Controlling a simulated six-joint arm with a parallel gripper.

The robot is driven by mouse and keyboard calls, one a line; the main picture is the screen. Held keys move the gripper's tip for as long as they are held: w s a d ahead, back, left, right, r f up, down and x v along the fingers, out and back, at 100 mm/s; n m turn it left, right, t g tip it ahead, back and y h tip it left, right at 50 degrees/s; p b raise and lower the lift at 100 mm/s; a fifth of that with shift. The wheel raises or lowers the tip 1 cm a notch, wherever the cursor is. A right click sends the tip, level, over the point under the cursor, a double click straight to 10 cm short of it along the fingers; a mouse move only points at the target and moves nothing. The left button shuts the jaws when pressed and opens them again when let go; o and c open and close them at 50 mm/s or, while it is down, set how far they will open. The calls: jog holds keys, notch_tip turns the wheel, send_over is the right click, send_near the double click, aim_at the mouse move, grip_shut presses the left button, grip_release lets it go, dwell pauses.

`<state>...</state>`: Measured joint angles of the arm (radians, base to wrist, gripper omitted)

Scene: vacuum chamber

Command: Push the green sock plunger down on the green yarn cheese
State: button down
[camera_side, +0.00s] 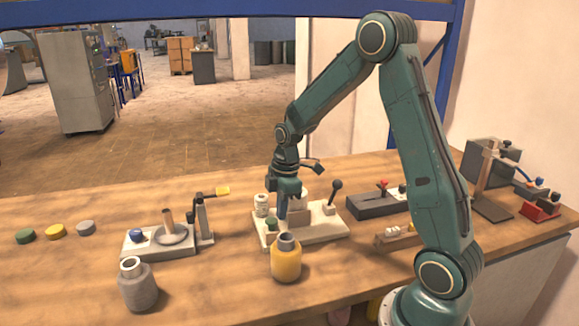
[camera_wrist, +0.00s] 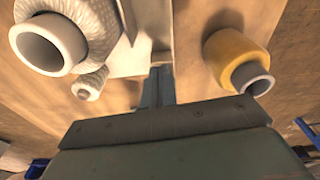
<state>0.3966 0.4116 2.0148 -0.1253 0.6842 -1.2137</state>
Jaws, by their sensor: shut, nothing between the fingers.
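A small green knob (camera_side: 271,224), perhaps the plunger, shows on a cream-coloured base (camera_side: 328,235) at the middle of the bench in the side view. My gripper (camera_side: 283,214) points down over this base, close beside the green knob. It is shut and empty; I cannot tell whether it touches anything. In the wrist view its fingers (camera_wrist: 158,88) are close together. I make out no green yarn cheese. A yellow yarn cheese (camera_side: 286,264) stands in front of the base and also shows in the wrist view (camera_wrist: 228,46). A small white yarn cheese (camera_side: 261,204) is at the base's left.
A grey yarn cheese (camera_side: 137,290) stands at the front left. Behind it is a grey fixture (camera_side: 170,250) with an upright post. Green (camera_side: 25,236), yellow (camera_side: 56,231) and grey discs (camera_side: 86,228) lie at the far left. A dark block with a red knob (camera_side: 380,203) stands right.

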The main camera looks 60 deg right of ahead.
jog(key=shift+s+d+r, duration=0.2)
jog(key=shift+s+d, duration=0.15)
jog(key=shift+d, duration=0.05)
jog(key=shift+r, duration=0.15)
notch_tip(320, 180, up, 13)
jog(key=d, duration=0.1)
jog(key=shift+s+r, duration=0.2)
jog(key=shift+s, duration=0.25)
dwell(0.8)
jog(key=s+a+r+m+t+h, duration=0.1)
jog(key=s+a+r+m, duration=0.15)
jog(key=s+a, duration=0.2)
jog(key=s+a+r+m+t, duration=0.1)
jog(key=s+a+r+m, duration=0.15)
jog(key=s+a, duration=0.2)
jog(key=s+a+f+m+t, duration=0.1)
jog(key=s+a+m, duration=0.4)
jog(key=s, duration=0.5)
jog(key=shift+a+f+t, duration=0.25)
jog(key=shift+a+t, duration=0.25)
jog(key=shift+t, duration=0.4)
